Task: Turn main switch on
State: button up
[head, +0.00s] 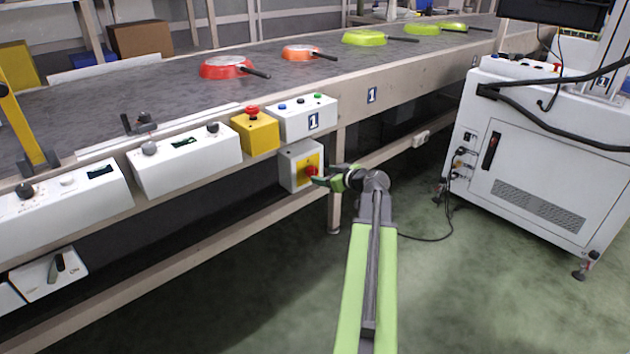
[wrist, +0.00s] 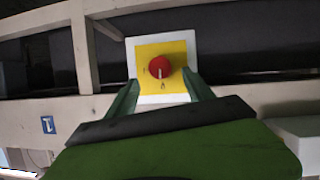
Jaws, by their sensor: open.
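The main switch is a red rotary knob (head: 311,171) on a yellow plate (wrist: 177,80) fixed to a white box (head: 291,167) under the conveyor's front edge. In the wrist view the red knob (wrist: 159,67) shows a pale mark at its lower part. My gripper (head: 322,177) is at the switch in the head view. In the wrist view its two green fingers (wrist: 160,92) are open, one on each side below the knob, with nothing held. I cannot tell whether the fingertips touch the knob or the plate.
Above the switch are a yellow box with a red emergency button (head: 252,111) and a white box with several buttons (head: 302,117). Pans (head: 226,68) lie on the conveyor (head: 150,92). A white cabinet (head: 540,150) stands right. The green floor between is mostly free.

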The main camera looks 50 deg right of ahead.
aim_at(314, 173)
jog(key=b+x, duration=0.1)
jog(key=x, duration=0.5)
jog(key=shift+a+b, duration=0.1)
jog(key=shift+b, duration=0.2)
grip_shut()
